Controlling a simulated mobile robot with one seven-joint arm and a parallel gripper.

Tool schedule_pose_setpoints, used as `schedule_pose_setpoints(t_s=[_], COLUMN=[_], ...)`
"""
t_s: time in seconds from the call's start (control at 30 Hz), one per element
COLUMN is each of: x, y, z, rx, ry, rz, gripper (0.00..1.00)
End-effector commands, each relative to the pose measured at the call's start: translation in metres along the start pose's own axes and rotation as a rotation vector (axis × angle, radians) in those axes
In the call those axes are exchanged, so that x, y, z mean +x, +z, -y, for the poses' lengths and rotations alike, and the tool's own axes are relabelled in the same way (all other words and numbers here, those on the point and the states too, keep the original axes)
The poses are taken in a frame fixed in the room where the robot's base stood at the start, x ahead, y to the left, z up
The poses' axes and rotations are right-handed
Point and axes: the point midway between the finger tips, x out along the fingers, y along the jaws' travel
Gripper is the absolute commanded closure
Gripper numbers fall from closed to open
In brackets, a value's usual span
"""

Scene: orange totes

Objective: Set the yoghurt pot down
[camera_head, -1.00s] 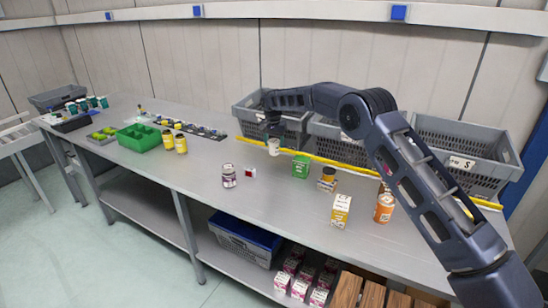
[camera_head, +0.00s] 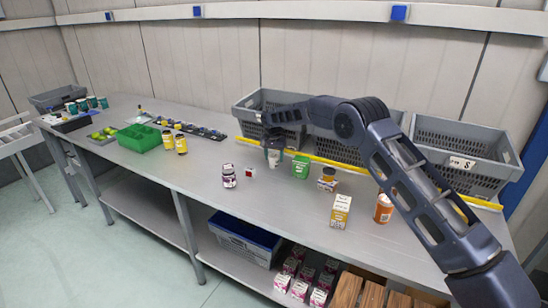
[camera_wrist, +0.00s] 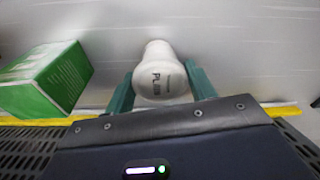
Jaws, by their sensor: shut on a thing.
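The yoghurt pot (camera_head: 274,159) is small and white, and stands upright in my gripper (camera_head: 274,147) over the back half of the grey workbench (camera_head: 270,202). In the wrist view, the pot (camera_wrist: 160,80) shows its pale lid with dark print. The gripper's two green fingers (camera_wrist: 162,84) are shut on either side of it. The pot's base is at or very near the bench top; I cannot tell whether it touches.
A green box (camera_head: 300,167) stands close to the pot's right, also large in the wrist view (camera_wrist: 48,80). A yellow strip (camera_head: 335,163) and grey crates (camera_head: 440,140) run behind. A red-and-white box (camera_head: 250,172) and a jar (camera_head: 229,176) stand left in front.

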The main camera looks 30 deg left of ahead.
Motion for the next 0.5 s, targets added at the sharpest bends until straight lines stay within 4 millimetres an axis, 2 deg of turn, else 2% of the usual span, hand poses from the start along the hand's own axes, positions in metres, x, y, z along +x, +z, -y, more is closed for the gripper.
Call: schedule_pose_setpoints(t_s=[0.1,0.13,0.2,0.5], x=[0.0029,0.0027,0.0026,0.0017], y=[0.0003,0.0003,0.0004,0.0002], z=[0.0000,0.0000,0.0000,0.0000], rx=[0.000,0.000,0.000,0.000], ry=[0.000,0.000,0.000,0.000], rz=[0.000,0.000,0.000,0.000], gripper=[0.71,0.39,0.25,0.23])
